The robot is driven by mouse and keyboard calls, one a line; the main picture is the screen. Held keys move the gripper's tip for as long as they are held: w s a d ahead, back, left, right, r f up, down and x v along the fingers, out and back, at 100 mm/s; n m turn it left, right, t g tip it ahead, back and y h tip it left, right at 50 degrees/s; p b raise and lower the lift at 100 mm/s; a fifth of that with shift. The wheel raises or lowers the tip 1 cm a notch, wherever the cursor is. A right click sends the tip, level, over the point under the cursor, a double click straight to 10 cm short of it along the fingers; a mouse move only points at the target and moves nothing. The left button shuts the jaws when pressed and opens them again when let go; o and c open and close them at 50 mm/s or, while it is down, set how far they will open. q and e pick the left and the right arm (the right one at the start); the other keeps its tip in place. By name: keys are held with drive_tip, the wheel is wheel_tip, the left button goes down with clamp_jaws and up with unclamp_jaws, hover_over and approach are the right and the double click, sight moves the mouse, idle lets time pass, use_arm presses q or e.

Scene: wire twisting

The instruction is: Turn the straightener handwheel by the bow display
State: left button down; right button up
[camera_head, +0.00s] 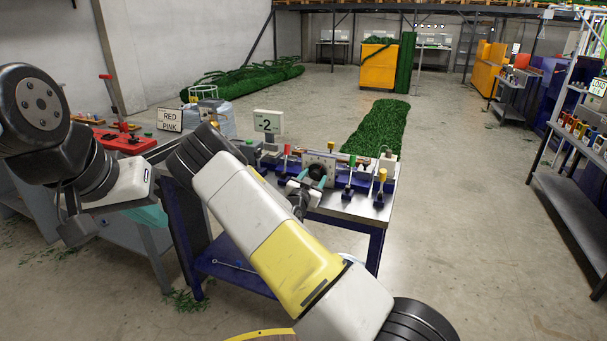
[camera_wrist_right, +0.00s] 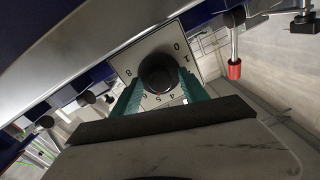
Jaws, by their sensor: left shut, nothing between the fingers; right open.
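The straightener handwheel shows in the right wrist view as a round black knob (camera_wrist_right: 157,76) on a white plate (camera_wrist_right: 178,52) with numbers around it. The open teal fingers of my right gripper (camera_wrist_right: 160,98) stand on either side of the knob; I cannot tell whether they touch it. In the head view my right gripper (camera_head: 311,179) is at the plate on the bench, mostly hiding the knob. The bow display (camera_head: 269,122) behind it reads 2. My left gripper (camera_head: 150,215) is shut and empty, low at the left, partly hidden by its wrist.
Red, green and yellow-topped posts stand along the bench (camera_head: 350,208) near the right gripper. A shelf rack (camera_head: 575,205) stands at the right, with open floor between.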

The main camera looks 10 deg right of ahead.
clamp_jaws()
drive_tip(key=shift+n, duration=2.8)
unclamp_jaws()
